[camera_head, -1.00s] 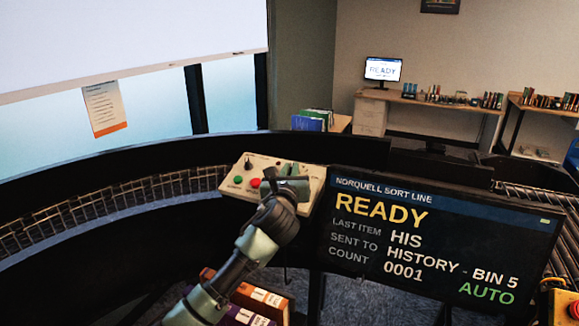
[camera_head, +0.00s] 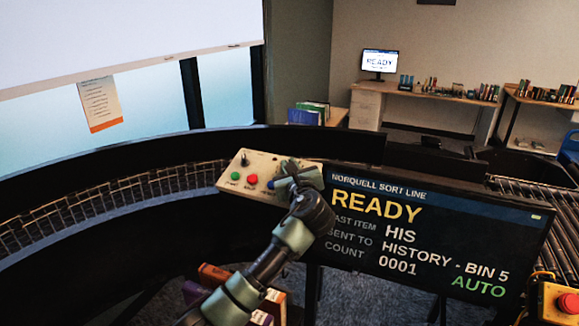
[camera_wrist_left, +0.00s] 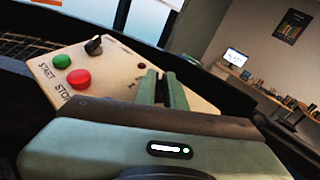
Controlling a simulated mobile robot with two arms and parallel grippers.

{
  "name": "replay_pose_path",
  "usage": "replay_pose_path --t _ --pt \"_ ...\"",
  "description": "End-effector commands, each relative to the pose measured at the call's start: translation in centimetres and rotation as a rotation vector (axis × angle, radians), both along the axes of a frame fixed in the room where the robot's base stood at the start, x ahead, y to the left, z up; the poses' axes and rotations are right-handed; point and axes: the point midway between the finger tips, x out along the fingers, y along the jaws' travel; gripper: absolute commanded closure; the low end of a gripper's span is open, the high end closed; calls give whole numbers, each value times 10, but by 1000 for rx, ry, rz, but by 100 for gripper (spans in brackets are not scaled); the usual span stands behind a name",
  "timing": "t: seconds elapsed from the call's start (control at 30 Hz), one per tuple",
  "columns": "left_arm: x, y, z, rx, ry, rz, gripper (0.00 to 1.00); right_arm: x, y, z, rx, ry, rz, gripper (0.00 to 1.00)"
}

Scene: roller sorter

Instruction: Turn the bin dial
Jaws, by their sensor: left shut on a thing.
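The cream control panel (camera_head: 233,171) stands on the sorter's rim; it also shows in the left wrist view (camera_wrist_left: 110,60). It carries a green START button (camera_wrist_left: 62,62), a red STOP button (camera_wrist_left: 79,79) and a black knob (camera_wrist_left: 95,45). A blue button (camera_head: 269,185) shows beside my gripper in the head view. My left gripper (camera_head: 290,173) is at the panel's right part, its fingers (camera_wrist_left: 165,90) close together and shut on the bin dial. The fingers and hand hide the dial, so its pointer cannot be read. My right gripper is not in view.
A black display (camera_head: 440,235) right of the panel reads READY, HISTORY - BIN 5, 0001, AUTO. A curved roller track (camera_head: 100,205) runs left, more rollers (camera_head: 510,200) lie right. A yellow box with a red button (camera_head: 566,303) is at the lower right.

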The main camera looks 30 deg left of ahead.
Motion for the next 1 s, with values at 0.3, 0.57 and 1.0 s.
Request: replay_pose_path --t 0.3,0.57,1.0 --pt "0 0 -2 -1 3 -1 67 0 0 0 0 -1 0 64" --pt "-3 -3 -1 0 0 -2 67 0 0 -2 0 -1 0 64" --pt "-53 -43 1 -2 2 -4 67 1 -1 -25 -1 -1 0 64"
